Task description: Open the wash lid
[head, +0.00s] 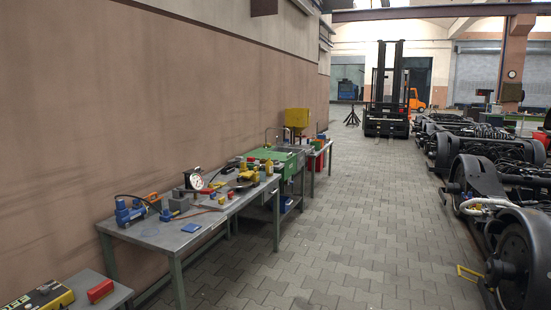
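No gripper of mine shows in the head view. I cannot tell for certain which thing is the wash lid. A grey sink-like unit with a thin tap (267,137) stands along the left wall in the middle distance. A yellow box or panel (297,117) rises upright behind it against the wall. A green surface (277,157) lies just in front of the sink area, partly covered by small things. These are too small and far off to tell whether any lid is open or shut.
A grey workbench (158,236) with a gauge (195,179) and tools runs along the left wall. A low table with a red block (100,291) is at the lower left. Black bogies (475,180) line the right. A forklift (387,95) stands far back. The paved aisle is clear.

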